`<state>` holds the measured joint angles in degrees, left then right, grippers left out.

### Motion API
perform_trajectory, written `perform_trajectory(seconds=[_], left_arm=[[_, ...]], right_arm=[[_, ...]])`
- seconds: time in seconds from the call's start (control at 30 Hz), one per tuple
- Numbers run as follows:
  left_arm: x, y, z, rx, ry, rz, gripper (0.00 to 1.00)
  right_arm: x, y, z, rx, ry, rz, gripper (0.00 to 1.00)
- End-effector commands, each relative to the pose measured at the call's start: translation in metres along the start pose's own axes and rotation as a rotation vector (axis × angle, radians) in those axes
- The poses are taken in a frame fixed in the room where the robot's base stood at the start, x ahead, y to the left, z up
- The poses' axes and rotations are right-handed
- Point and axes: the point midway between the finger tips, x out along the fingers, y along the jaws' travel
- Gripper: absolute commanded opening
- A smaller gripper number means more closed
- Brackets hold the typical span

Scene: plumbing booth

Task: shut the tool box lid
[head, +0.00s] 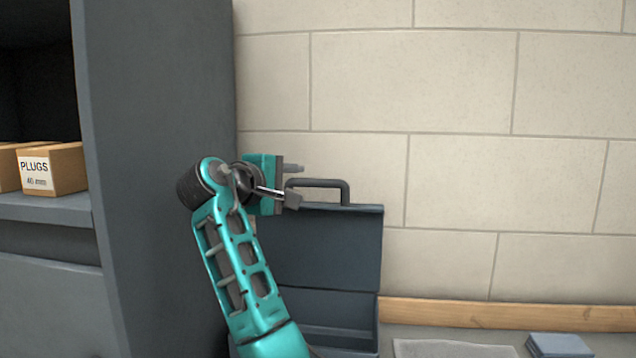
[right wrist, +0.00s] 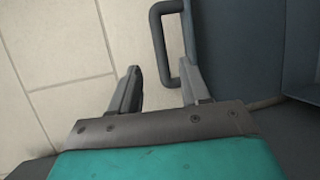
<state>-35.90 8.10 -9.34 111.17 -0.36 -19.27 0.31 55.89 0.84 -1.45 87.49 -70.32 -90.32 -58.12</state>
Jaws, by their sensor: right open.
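The tool box (head: 332,306) is dark blue-grey and stands at the lower middle of the head view. Its lid (head: 335,250) is open and stands upright, with a bar handle (head: 347,193) on its top edge. The arm hides the left part of the box. My right gripper (head: 296,185) is open beside the handle's left end. In the right wrist view the gripper (right wrist: 160,75) points toward the handle (right wrist: 160,45), which shows close to the right finger. I cannot tell whether they touch. The lid (right wrist: 233,45) fills the right side there. My left gripper is not in view.
A tall grey cabinet (head: 165,150) stands close to the left of the box, with a cardboard box of plugs (head: 68,168) on its shelf. A block wall (head: 460,80) rises behind. A wooden strip (head: 500,314), a grey mat (head: 450,349) and a blue-grey block (head: 558,345) lie at right.

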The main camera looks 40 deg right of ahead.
Motion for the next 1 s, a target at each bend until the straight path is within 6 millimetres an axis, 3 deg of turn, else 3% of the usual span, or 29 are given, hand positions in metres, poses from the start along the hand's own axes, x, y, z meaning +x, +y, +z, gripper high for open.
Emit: perform_trajectory(seconds=[0.2, 0.43, 0.6, 0.9, 1.0], left_arm=[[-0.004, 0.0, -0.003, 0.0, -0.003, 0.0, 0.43], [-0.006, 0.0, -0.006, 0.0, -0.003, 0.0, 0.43], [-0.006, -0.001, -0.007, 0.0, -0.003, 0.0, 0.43], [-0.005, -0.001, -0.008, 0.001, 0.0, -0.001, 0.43], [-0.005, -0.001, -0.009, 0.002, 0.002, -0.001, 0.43]], right_arm=[[0.048, 0.001, 0.001, -0.002, -0.003, 0.0, 0.46], [0.084, 0.001, 0.0, -0.001, -0.001, 0.0, 0.46], [0.096, 0.0, 0.0, 0.0, 0.0, 0.0, 0.46], [0.098, 0.0, 0.0, 0.0, 0.001, 0.0, 0.46], [0.098, 0.0, 0.0, 0.0, 0.001, 0.0, 0.37]])
